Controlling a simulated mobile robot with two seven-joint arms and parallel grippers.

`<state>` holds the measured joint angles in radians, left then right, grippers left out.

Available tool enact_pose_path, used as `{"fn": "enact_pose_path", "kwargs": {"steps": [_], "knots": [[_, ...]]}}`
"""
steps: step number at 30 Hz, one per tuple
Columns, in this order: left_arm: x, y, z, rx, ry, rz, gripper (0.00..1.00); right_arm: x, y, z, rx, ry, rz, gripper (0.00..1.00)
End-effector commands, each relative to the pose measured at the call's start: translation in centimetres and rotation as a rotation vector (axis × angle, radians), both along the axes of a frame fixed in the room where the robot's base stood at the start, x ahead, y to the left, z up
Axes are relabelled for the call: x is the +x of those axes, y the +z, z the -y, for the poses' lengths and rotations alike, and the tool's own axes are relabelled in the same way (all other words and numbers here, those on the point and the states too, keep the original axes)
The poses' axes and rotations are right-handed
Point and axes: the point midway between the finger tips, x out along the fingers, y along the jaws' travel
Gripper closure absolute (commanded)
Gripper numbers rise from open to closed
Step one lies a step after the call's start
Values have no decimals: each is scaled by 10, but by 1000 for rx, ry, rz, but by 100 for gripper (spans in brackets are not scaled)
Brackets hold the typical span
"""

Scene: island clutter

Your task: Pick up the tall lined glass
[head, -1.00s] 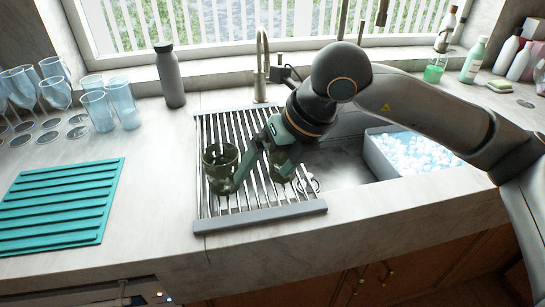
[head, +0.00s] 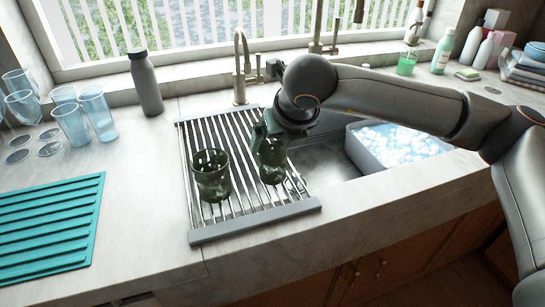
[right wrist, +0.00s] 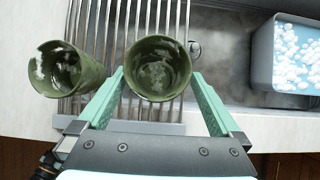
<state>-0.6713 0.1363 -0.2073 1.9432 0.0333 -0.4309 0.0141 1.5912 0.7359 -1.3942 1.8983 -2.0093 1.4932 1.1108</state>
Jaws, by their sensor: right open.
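Two dark green patterned glasses stand upright on the slatted rack over the sink. The left glass (head: 211,178) looks wider; the right glass (head: 272,172) looks narrower and is partly hidden by my gripper. My right gripper (head: 268,138) points down at the right glass. In the right wrist view, the open fingers (right wrist: 158,76) stand on either side of the right glass (right wrist: 157,82), with its open mouth facing the camera. The left glass (right wrist: 65,72) is outside the left finger, close to it. Lines on either glass are not clear. My left gripper is out of view.
The rack (head: 254,218) has a grey front bar. A tub of white foam (head: 372,157) sits in the sink at right. Blue glasses (head: 97,112), a grey bottle (head: 146,85) and a teal mat (head: 50,225) are at left. A tap (head: 240,70) stands behind.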

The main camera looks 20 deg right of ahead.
Motion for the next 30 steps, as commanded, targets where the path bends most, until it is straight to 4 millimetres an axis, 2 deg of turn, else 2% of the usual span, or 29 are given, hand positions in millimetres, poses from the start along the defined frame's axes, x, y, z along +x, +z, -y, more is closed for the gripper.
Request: {"fn": "enact_pose_path", "kwargs": {"steps": [6,10,20,30], "knots": [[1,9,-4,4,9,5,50,19,-19,-5,-2,-1,-3,0],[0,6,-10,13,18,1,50,29,-35,-5,-2,-1,-4,0],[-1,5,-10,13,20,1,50,32,-41,-5,0,0,-1,1],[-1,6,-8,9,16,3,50,32,-41,-5,0,0,-1,39]]}}
